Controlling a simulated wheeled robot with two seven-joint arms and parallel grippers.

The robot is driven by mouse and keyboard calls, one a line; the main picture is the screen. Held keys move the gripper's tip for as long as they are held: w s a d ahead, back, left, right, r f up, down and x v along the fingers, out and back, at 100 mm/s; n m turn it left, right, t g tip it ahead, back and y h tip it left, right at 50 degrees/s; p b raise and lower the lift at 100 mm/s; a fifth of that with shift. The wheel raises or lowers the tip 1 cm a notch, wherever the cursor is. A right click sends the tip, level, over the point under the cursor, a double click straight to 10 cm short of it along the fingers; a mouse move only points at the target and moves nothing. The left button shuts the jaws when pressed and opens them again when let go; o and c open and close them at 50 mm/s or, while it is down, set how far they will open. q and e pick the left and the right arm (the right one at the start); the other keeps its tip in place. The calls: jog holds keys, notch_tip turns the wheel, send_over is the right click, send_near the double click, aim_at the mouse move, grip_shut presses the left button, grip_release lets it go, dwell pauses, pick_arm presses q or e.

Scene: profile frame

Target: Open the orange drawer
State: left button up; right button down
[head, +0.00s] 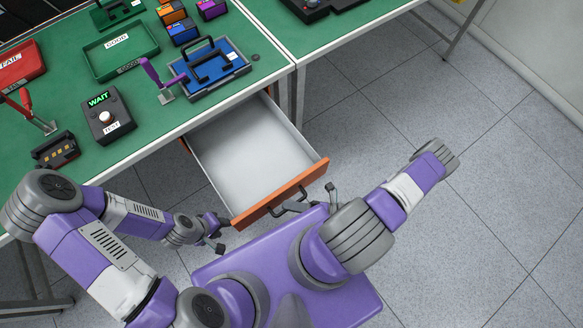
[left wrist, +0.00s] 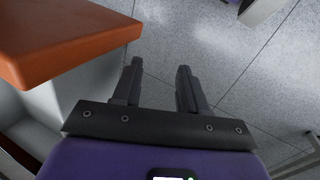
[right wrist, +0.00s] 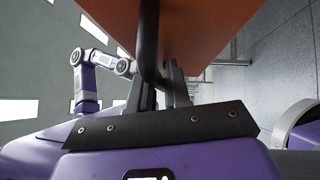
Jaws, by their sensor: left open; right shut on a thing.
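The orange drawer stands pulled out from under the green bench in the head view, with its orange front (head: 282,193) and its empty grey-white inside (head: 248,150) showing. The orange front also shows in the left wrist view (left wrist: 65,35) and the right wrist view (right wrist: 200,30). My right gripper (right wrist: 160,85) is shut on the dark bar handle (right wrist: 148,35) of the drawer front; in the head view my arm partly hides it. My left gripper (head: 220,232) is open and empty by the left end of the drawer front; its spread fingers show in the left wrist view (left wrist: 159,80).
The green bench (head: 150,78) holds a blue tray (head: 212,72), a green tray (head: 122,52), a red tray (head: 20,64) and a grey test box (head: 108,118). A bench leg stands right of the drawer. The tiled floor (head: 500,190) at the right is clear.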

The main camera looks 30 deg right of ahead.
jog(key=c, duration=1.2)
grip_release()
jog(key=v, duration=0.7)
jog(key=shift+s+d+f, duration=0.1)
jog(key=shift+s+d, duration=0.05)
jog(key=shift+d, duration=0.1)
